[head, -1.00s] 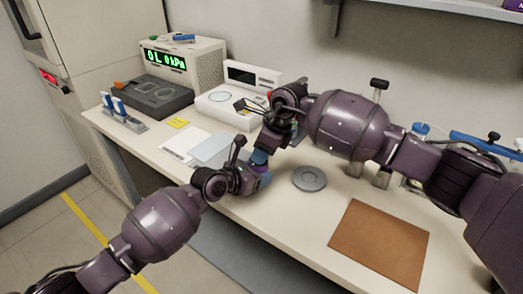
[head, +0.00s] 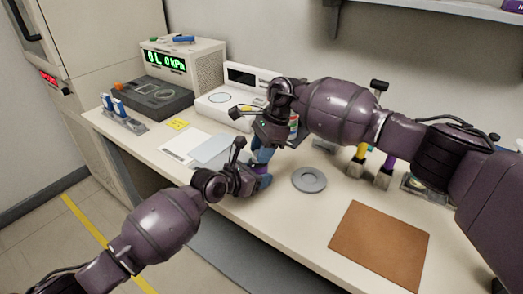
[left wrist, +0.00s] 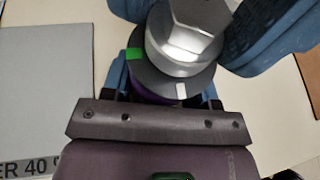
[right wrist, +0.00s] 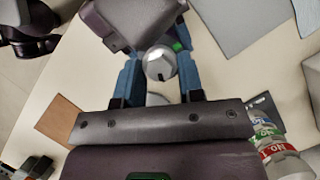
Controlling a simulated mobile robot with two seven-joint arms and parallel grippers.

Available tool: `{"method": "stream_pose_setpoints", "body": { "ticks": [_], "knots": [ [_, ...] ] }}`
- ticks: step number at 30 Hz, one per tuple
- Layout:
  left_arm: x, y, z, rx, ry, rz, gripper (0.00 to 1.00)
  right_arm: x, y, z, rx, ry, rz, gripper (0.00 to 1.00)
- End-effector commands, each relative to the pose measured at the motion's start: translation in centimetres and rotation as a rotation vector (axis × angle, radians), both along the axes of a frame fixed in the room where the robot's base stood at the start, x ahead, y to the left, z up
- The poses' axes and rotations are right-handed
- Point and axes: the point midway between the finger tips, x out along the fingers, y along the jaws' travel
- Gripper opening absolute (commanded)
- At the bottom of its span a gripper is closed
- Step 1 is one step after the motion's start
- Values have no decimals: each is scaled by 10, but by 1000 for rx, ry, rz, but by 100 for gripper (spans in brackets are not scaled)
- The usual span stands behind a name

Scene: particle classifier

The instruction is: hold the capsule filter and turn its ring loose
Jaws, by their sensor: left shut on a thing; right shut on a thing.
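The capsule filter has a silver hex-topped cap (left wrist: 190,35), a dark ring (left wrist: 160,84) with a green mark and a white mark, and a purple body under it. Its silver top also shows in the right wrist view (right wrist: 160,63). My left gripper (head: 262,172) is shut on the filter low down, above the bench's front part. My right gripper (head: 262,152) is shut at the filter's upper part, its blue fingers on either side of the silver top. The fingers hide much of the filter, and I cannot tell whether the ring is loose.
A grey round disc (head: 309,180) and a brown mat (head: 380,246) lie on the bench right of my grippers. Labelled bottles (right wrist: 285,160) stand close to my right gripper. A grey plate (head: 212,150) and a white sheet (head: 181,145) lie to the left. Instruments stand along the back.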

Motion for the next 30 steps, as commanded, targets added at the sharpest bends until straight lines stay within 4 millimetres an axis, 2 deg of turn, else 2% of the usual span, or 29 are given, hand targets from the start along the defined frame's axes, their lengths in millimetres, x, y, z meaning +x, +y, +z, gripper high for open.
{"method": "stream_pose_setpoints", "body": {
  "ticks": [19,20,24,30],
  "knots": [
    [-1,-1,0,-1,0,-2,7,0,-1,-2,-2,1,53,12],
    [-1,-1,0,-1,0,-2,7,0,-1,-3,-2,1,53,40],
    [0,-1,0,-1,0,-1,7,0,0,-2,0,1,52,61],
    [0,-1,0,-1,0,-1,7,0,0,-1,0,1,53,62]
  ]
}}
